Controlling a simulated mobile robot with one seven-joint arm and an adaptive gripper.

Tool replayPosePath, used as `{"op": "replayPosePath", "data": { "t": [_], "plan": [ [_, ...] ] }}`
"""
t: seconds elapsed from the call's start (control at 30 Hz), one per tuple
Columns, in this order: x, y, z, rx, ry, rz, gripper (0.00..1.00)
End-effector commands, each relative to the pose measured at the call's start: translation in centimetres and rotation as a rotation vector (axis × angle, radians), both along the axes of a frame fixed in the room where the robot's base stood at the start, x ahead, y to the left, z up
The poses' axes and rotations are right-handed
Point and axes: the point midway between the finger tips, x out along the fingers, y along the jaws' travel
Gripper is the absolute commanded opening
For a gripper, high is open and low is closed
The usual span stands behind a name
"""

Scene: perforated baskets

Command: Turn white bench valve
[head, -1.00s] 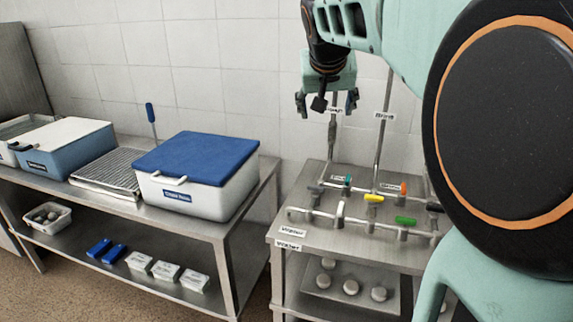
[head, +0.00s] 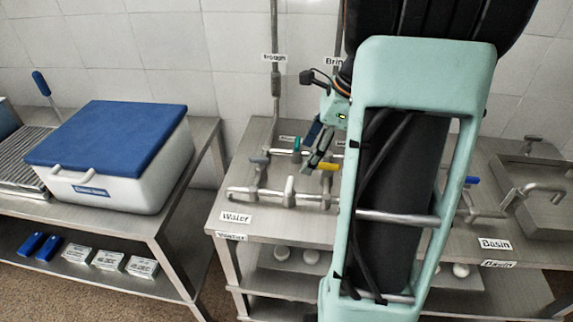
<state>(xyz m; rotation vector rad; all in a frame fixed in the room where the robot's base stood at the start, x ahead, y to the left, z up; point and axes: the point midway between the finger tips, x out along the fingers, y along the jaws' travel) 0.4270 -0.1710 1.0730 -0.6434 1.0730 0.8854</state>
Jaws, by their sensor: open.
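The white valve handle (head: 289,186) stands upright on the front pipe of the steel bench (head: 262,214), above the "Water" label. My gripper (head: 311,158) is above the bench, behind and slightly right of the white handle, close to the yellow handle (head: 328,167). Its fingers point down and left and look apart and empty. I cannot tell whether a fingertip touches the yellow handle. A teal handle (head: 297,144) and a grey handle (head: 260,160) show on the pipes farther back. My arm hides the bench to the right of the yellow handle.
A white box with a blue lid (head: 112,138) stands on the left table. Vertical pipes with labels rise at the back wall. Right of my arm are a blue handle (head: 472,180), a "Basin" label (head: 495,244) and a steel basin (head: 545,205).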

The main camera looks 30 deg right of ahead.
Motion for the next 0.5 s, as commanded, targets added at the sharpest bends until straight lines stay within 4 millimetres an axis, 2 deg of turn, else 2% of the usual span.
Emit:
{"op": "replayPosePath", "data": {
  "t": [0.17, 0.27, 0.5],
  "plan": [
    [-0.4, 0.1, -0.7, 0.043, 0.015, -0.062, 0.64],
    [-0.2, 0.5, -1.7, 0.044, 0.017, -0.062, 0.64],
    [0.7, 1.9, -5.8, 0.042, 0.018, -0.060, 0.64]
  ]
}}
